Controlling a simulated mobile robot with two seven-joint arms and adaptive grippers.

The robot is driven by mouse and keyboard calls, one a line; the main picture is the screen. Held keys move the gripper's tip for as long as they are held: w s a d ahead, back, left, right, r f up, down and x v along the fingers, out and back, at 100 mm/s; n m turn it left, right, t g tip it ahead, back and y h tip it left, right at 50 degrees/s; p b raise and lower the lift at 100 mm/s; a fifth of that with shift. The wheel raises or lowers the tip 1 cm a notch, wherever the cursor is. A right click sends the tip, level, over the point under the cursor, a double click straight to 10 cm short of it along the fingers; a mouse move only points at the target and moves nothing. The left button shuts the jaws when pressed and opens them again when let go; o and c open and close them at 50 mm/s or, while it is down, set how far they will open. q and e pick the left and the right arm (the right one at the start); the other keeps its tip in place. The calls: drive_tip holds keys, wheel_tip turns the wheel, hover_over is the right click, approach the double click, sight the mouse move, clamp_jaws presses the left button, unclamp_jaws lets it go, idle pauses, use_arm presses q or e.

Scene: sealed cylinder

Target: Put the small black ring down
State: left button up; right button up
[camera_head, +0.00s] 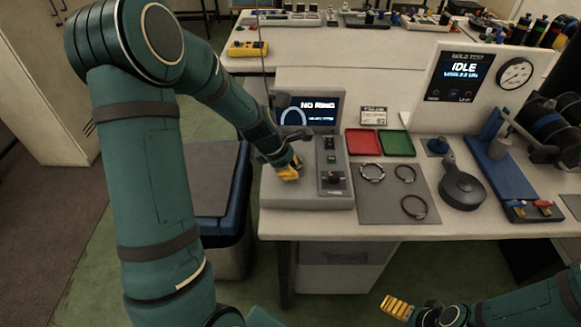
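My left gripper (289,170) has yellow fingertips and points down over the light grey base of the tester (300,196), left of its button panel. Its fingers look close together, but I cannot tell whether they are shut or hold a ring. The tester's screen (312,110) reads "NO RING". Several rings lie on a grey mat (380,210): a silvery one (363,178), a small dark one (398,178) and a larger dark reddish one (404,210). No separate small black ring shows at the gripper. My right gripper (397,307) is low, in front of the table; its opening is unclear.
A red tray (362,142) and a green tray (397,143) stand behind the mat. A dark round-headed tool (462,188) and a blue fixture (500,165) stand to the right. A hold-test panel (460,75) reads "IDLE". A blue-rimmed bin (233,200) is left of the table.

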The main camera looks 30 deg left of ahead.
use_arm(q)
drive_tip(key=shift+o, duration=1.2)
drive_tip(key=shift+r, duration=0.2)
drive_tip(key=p+v, duration=0.4)
drive_tip(key=v, duration=0.8)
drive_tip(key=shift+r+p, duration=0.3)
drive_tip(key=shift+r, duration=0.05)
drive_tip(key=shift+a, duration=0.1)
